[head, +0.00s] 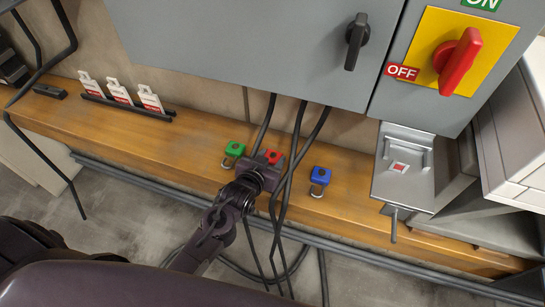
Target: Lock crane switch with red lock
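The red lock (272,156) is on the wooden ledge, between a green lock (235,149) and a blue lock (320,176). My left gripper (268,166) is at the red lock, which shows at its fingertips. The gripper's body hides the lock's lower part, and I cannot tell whether the fingers are closed on it. The crane switch (459,61) is a red rotary handle on a yellow plate at the upper right. An OFF label is at its left and a green ON label above. My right gripper is out of view.
Black cables (296,150) hang from the grey cabinet (250,45) close to my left gripper. Several white-and-red tags (119,92) stand in a rack on the left of the ledge (180,138). A grey metal box (403,175) stands on the right.

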